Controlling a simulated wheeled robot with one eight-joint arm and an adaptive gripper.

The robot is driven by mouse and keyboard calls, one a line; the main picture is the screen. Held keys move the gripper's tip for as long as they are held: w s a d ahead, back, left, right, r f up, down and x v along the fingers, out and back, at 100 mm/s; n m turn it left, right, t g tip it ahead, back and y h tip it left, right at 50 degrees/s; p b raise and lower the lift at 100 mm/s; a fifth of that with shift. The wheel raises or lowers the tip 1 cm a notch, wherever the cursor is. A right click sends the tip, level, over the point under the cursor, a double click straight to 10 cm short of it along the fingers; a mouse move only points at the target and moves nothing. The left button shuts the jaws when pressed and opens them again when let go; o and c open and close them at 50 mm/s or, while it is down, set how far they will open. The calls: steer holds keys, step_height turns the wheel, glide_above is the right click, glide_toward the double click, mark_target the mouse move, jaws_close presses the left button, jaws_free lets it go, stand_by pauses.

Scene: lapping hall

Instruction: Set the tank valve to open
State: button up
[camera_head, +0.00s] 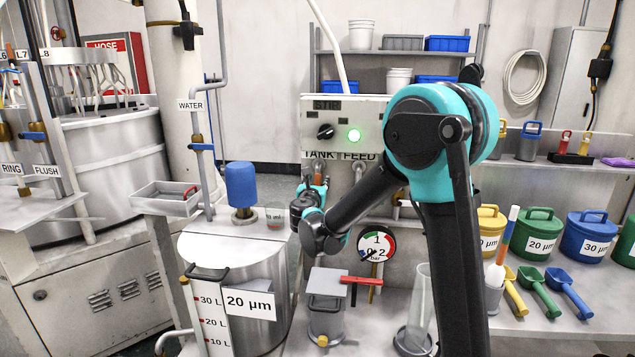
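The TANK label (319,155) is on the lower edge of a grey control box, beside the FEED label (360,155). A pipe with a copper-coloured part (319,172) runs down below the TANK label. My gripper (316,188) is at this pipe, just under the box, at the end of my teal and black arm. The tank valve's handle is hidden or too small to make out behind my gripper, so its position cannot be told. Whether the fingers are open or shut, or touch the valve, is not clear.
The control box (378,118) has a black knob and a lit green lamp. A steel tank (262,262) marked 20 µm stands below left. A pressure gauge (377,243) and a red lever (362,281) are below my forearm. Buckets and scoops fill the right bench.

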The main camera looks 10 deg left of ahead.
steer(key=s, duration=1.2)
steer(key=shift+a, duration=0.2)
